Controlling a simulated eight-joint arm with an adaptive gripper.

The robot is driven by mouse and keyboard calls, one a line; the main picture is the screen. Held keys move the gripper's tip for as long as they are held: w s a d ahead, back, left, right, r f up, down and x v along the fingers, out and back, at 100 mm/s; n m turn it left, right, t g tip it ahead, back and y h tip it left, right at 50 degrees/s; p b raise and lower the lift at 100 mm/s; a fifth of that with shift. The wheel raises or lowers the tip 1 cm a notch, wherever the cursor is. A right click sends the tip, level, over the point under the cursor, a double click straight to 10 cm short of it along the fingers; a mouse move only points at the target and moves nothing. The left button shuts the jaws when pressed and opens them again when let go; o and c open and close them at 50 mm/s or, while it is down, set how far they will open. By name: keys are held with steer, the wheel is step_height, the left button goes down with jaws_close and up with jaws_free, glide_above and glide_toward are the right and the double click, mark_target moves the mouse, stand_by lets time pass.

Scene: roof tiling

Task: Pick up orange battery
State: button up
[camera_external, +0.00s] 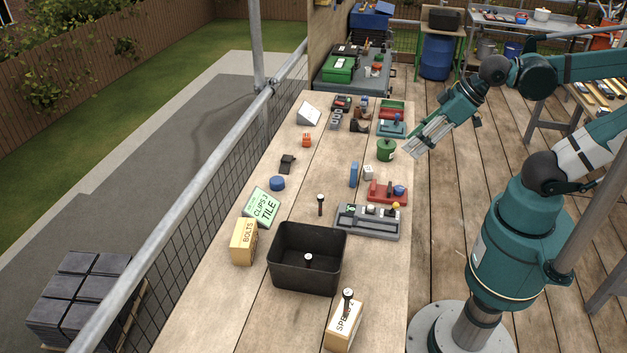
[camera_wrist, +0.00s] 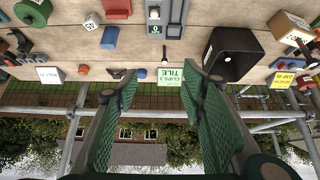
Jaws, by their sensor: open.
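A small orange block (camera_external: 307,140), which looks like the orange battery, lies on the long wooden bench (camera_external: 205,290), left of its middle toward the far end. In the wrist view a small orange thing (camera_wrist: 84,70) near the bench edge looks like the same block.
A black bin (camera_external: 308,258), a box marked BOLTS (camera_external: 243,243), a green CLIPS TILE card (camera_external: 263,207) and a grey tray (camera_external: 367,222) stand nearer on the bench. A black object (camera_external: 287,163) and blue disc (camera_external: 277,183) lie near the orange block. A railing (camera_external: 190,210) runs along the left.

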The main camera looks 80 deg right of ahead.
mark_target(306, 137)
steer(key=shift+w+d, duration=0.1)
stand_by(0.4)
steer(key=w+d+f+m+g+h+b, duration=0.1)
steer(key=w+d+f+m+h+b, duration=0.25)
steer(key=w+d, duration=0.75)
steer(key=w+d+f+m+g+h+b, duration=0.1)
steer(key=w+d+f+m+h+b, duration=0.2)
steer(key=w+d, duration=0.85)
steer(key=w+d+f+m+h+b, duration=0.1)
steer(key=w+d+f+m+h, duration=0.1)
steer(key=w+d+f, duration=0.2)
steer(key=w+d+f+m+g+h+b, duration=0.1)
steer(key=w+d+f+m+h, duration=0.1)
steer(key=w+f, duration=0.7)
steer(key=w+d+f+m+g+h+b, duration=0.1)
steer(key=w+d+f+m+h, duration=0.1)
steer(key=w+d+f+m, duration=0.2)
steer(key=shift+w+d+f+m, duration=0.15)
steer(key=shift+w+d+f, duration=0.25)
steer(key=shift+w+f, duration=0.35)
steer(key=shift+w+d+f+m, duration=0.1)
steer(key=shift+w+d+f, duration=0.3)
steer(key=shift+w+f, duration=0.3)
steer(key=shift+w+d+f+h, duration=0.1)
steer(key=shift+d+f+h, duration=0.25)
steer(key=shift+f, duration=0.2)
steer(key=shift+b+x, duration=0.5)
steer(key=shift+x, duration=0.75)
